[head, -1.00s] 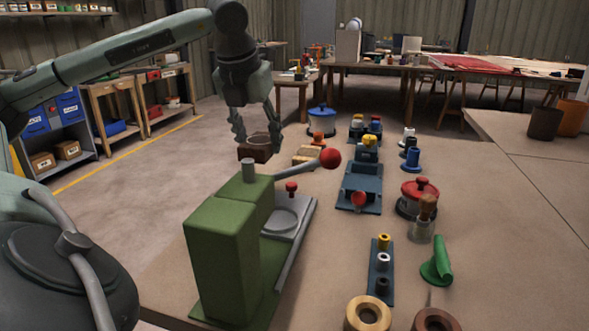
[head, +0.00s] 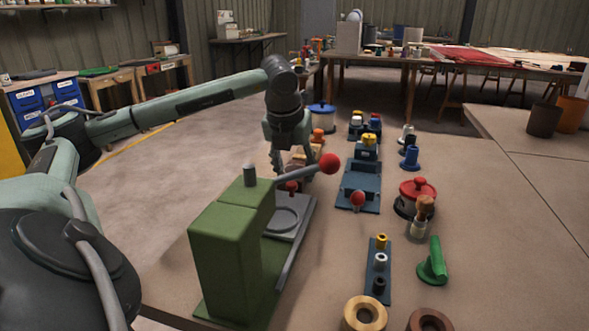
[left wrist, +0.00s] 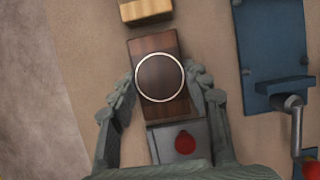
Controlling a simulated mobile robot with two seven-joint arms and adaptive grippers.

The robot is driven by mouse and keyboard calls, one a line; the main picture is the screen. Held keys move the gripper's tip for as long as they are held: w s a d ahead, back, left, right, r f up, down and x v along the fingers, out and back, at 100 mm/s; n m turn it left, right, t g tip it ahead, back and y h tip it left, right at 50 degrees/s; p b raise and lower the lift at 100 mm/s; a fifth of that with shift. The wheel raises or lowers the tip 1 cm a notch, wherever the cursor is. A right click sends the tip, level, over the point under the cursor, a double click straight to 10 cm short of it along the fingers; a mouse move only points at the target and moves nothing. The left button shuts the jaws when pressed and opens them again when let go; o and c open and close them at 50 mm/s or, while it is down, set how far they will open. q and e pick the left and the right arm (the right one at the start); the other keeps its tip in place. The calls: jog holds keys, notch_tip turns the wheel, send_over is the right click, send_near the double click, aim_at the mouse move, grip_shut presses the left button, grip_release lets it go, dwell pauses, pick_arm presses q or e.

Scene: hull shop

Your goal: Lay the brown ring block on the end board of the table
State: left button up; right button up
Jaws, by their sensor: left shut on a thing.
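The brown ring block (left wrist: 143,47) is a dark wood block with a pale ring around a round dark top. In the left wrist view it lies between the fingers of my left gripper (left wrist: 161,82), which is shut on it. In the head view my left gripper (head: 291,166) points down behind the green press, over the table (head: 335,255), and mostly hides the block. I cannot tell whether the block touches the tabletop. I cannot make out which surface is the end board. My right gripper is not in view.
A light wood block (left wrist: 146,9) lies just beyond the brown one. The green press (head: 232,250) with a red-knobbed lever (head: 329,163) stands in front. A blue fixture (head: 361,186) is to the right. A blue lidded pot (head: 321,116) stands behind.

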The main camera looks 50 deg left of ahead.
pick_arm(q)
jog(key=shift+f, duration=0.15)
jog(key=o, duration=1.2)
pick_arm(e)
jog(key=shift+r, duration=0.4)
pick_arm(q)
jog(key=p+v, duration=0.1)
jog(key=v, duration=1.1)
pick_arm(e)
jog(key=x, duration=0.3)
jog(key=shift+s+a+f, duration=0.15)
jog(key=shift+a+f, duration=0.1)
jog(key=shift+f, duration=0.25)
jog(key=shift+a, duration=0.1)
